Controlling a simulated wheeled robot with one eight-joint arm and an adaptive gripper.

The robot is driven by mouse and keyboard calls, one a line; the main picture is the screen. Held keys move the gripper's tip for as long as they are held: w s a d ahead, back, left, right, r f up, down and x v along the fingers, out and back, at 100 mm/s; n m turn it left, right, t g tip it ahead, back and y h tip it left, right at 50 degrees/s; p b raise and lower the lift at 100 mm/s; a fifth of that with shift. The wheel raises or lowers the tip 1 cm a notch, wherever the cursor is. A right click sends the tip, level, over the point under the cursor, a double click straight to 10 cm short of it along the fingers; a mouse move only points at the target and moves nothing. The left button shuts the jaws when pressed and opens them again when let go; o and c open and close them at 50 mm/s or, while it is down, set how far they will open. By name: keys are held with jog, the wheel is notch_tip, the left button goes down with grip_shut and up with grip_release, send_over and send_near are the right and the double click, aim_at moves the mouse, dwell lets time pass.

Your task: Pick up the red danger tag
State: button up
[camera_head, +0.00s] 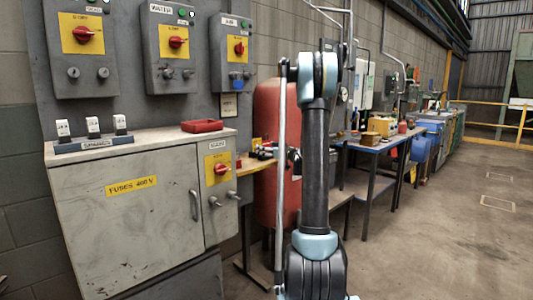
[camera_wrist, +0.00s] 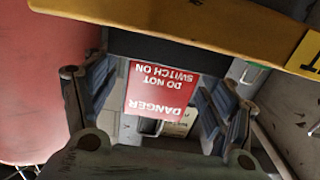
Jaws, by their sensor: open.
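The red danger tag (camera_wrist: 160,88) shows in the wrist view, with white lettering "DANGER DO NOT SWITCH ON" upside down. My gripper (camera_wrist: 152,103) is open, with one finger on each side of the tag. Gaps show between the tag and both fingers, so it is not clamped. The tag's depth relative to the fingertips is hard to tell. In the head view my gripper (camera_head: 264,152) is small and partly hidden near the orange table, and I cannot clearly make out the tag there.
A yellow-orange table edge (camera_wrist: 190,25) crosses the wrist view close to the fingers. A red tank (camera_head: 267,105) stands behind my arm. The grey fuse cabinet (camera_head: 130,235) is at left, with a red tray (camera_head: 202,126) on top. Floor at right is clear.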

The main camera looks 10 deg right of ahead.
jog(key=c, duration=1)
notch_tip(320, 180, up, 10)
jog(key=shift+r, duration=0.1)
